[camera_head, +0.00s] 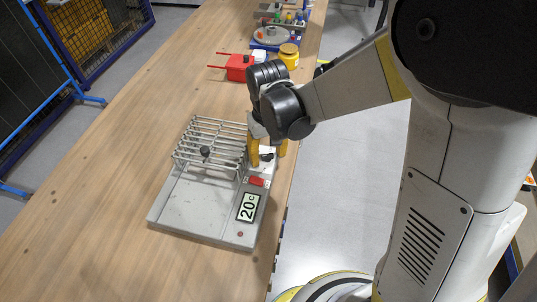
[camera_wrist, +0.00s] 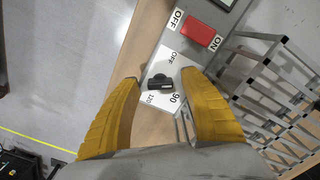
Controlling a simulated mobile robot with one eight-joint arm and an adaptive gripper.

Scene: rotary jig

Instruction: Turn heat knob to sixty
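The heat knob (camera_wrist: 160,84) is a black knob on a white dial plate marked OFF, 90 and 120 in the wrist view. My gripper (camera_wrist: 161,78) has two yellow fingers, spread apart, one on each side of the knob in the picture. I cannot tell whether they touch it. In the head view my gripper (camera_head: 267,153) points down over the right side of a grey heating device (camera_head: 190,205), and its fingers partly hide the knob area. A display (camera_head: 248,207) reads 20c. A red switch (camera_head: 257,181) sits between the display and the gripper; it also shows in the wrist view (camera_wrist: 201,34).
A metal wire rack (camera_head: 212,140) stands on the device, left of my gripper, with a small black knob or clamp on it. Behind are a red container (camera_head: 238,68), a yellow jar (camera_head: 289,55) and a round jig (camera_head: 271,36). The wooden table (camera_head: 110,190) is clear on the left.

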